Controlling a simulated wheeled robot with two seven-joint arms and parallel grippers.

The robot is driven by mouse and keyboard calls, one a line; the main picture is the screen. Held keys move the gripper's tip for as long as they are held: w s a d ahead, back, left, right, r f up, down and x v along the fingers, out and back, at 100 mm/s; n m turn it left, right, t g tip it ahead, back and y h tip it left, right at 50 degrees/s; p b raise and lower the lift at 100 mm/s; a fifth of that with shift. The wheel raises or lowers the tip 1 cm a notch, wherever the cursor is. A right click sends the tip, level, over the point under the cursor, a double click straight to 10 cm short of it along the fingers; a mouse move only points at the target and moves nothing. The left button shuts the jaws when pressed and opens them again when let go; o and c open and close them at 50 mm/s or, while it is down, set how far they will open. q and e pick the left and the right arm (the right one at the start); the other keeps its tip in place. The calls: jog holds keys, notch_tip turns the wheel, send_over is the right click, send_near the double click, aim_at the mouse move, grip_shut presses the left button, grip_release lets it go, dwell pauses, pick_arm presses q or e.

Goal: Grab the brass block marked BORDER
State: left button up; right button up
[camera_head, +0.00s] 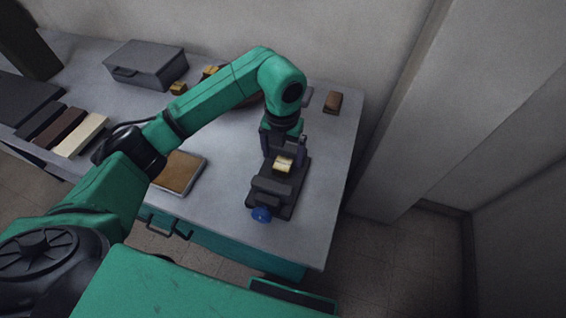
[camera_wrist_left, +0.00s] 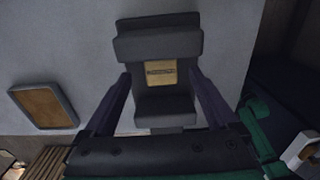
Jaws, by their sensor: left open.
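A brass block (camera_head: 283,164) sits between the jaws of a dark vise (camera_head: 268,190) with a blue knob. In the left wrist view the block (camera_wrist_left: 161,73) shows a dark marked band; its letters are too small to read. My left gripper (camera_head: 283,153) is open above the vise, pointing down. In the left wrist view its fingers (camera_wrist_left: 160,80) stand on either side of the block, with gaps between. Two other brass pieces, one (camera_head: 178,88) in front of the grey box and one (camera_head: 210,71) partly behind my arm, have no readable marks. My right gripper is not in view.
A framed tan pad (camera_head: 180,172) lies left of the vise; it also shows in the wrist view (camera_wrist_left: 45,105). A grey box (camera_head: 146,64) stands at the back. Dark, brown and cream slabs (camera_head: 80,134) lie at left. A brown block (camera_head: 333,102) is behind the vise. The table's right edge is near.

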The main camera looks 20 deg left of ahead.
aim_at(283, 163)
pick_arm(q)
notch_tip(283, 163, down, 3)
jog(key=shift+s+d+p, duration=0.1)
jog(key=shift+s+p, duration=0.05)
jog(key=shift+p, duration=0.3)
jog(key=shift+f, duration=0.5)
jog(key=shift+r, duration=0.1)
grip_shut()
